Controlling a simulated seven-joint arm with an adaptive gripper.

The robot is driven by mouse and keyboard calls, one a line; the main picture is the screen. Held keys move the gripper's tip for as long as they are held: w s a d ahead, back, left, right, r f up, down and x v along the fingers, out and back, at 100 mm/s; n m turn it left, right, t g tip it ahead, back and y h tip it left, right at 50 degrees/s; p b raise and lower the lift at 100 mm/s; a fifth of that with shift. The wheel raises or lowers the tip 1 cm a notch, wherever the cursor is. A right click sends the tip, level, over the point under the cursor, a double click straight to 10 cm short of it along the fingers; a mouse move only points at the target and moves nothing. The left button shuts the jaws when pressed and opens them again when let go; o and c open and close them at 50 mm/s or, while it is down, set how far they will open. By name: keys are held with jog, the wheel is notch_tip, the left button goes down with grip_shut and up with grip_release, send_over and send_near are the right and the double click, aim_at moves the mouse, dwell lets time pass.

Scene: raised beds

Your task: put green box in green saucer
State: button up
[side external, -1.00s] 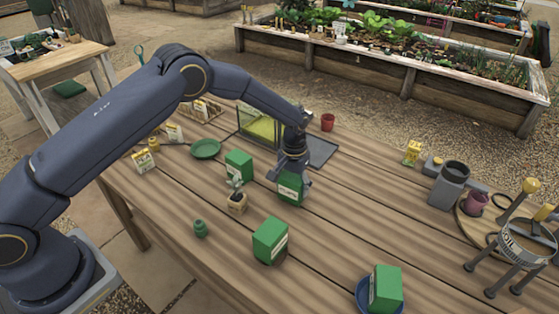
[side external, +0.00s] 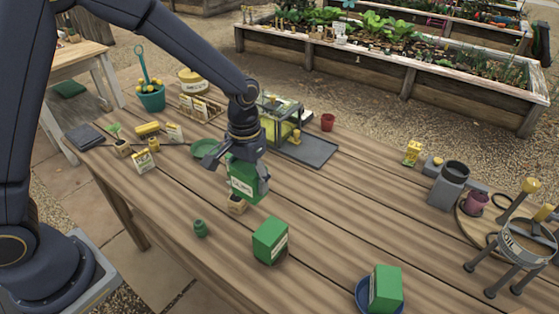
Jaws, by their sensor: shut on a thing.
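My gripper (side external: 246,163) is shut on a green box (side external: 246,182) with a pale label. A second green box (side external: 270,240) stands at the front middle. A third green box (side external: 386,287) sits in a blue saucer (side external: 362,296) at the front right. Another green box, seen earlier beside the potted plant, is not clearly visible behind the held box.
A glass case (side external: 278,120) and dark tray (side external: 309,150) lie behind the gripper. Seed packets (side external: 145,160) are at the left. A grey canister (side external: 449,185) stands at the right. The table's middle right is clear.

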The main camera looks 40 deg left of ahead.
jog(key=shift+s+m, duration=0.1)
jog(key=shift+m, duration=0.5)
jog(key=s+a+r+n, duration=0.1)
jog(key=a+r, duration=0.1)
jog(key=a, duration=1.1)
jog(key=s+a+r, duration=0.1)
jog(key=a+r, duration=0.1)
jog(key=a, duration=1.1)
jog(key=shift+w+a+f, duration=0.7)
jog(key=shift+w+f, duration=1.45)
jog(key=shift+f, duration=0.1)
jog(key=shift+w+a+f, duration=0.7)
jog(key=shift+w+f, duration=1.5)
jog(key=shift+w+a+f, duration=0.7)
jog(key=shift+w+f, duration=1.45)
jog(key=shift+f, duration=0.1)
jog(key=shift+f, duration=0.2)
